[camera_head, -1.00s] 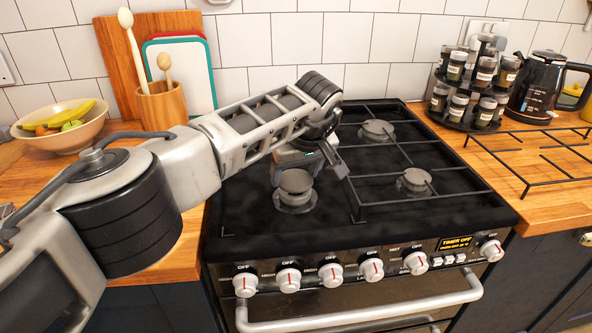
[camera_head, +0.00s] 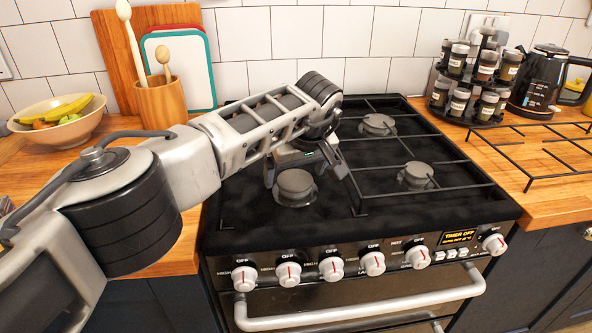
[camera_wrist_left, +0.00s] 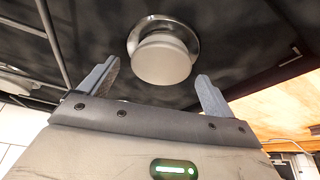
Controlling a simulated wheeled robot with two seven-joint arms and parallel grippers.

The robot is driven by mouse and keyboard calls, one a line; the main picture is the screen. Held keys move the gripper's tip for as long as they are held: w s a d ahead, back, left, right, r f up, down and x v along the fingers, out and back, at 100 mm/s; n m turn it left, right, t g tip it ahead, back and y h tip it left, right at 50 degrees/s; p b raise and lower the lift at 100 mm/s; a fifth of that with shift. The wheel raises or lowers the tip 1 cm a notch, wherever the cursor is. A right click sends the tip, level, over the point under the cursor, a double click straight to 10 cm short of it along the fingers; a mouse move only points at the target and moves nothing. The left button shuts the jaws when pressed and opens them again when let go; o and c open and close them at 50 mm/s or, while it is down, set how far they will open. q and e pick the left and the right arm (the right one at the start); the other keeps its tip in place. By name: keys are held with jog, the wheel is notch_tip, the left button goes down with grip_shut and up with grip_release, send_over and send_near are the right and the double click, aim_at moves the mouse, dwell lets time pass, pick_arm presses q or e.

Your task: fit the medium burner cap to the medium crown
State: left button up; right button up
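A grey round burner cap (camera_head: 295,183) sits over the front left burner. The wrist view also shows this cap (camera_wrist_left: 162,60), with a shiny metal ring (camera_wrist_left: 146,27) showing around part of it. I cannot tell whether the cap is level or fully seated. My left gripper (camera_head: 307,178) is over the front left of the hob. In the wrist view its two fingers (camera_wrist_left: 159,72) stand apart on either side of the cap, with gaps to it. It holds nothing. I cannot tell by size which burner is the medium one. My right gripper is not in view.
The black cooker (camera_head: 300,235) has other capped burners at the front right (camera_head: 417,175) and back right (camera_head: 378,124). A pan support (camera_head: 357,190) covers the right side; another grate (camera_head: 560,160) lies on the right counter. My arm hides the back left of the hob.

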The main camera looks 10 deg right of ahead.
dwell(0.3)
pick_arm(q)
jog(key=v, duration=1.6)
jog(key=shift+b, duration=0.4)
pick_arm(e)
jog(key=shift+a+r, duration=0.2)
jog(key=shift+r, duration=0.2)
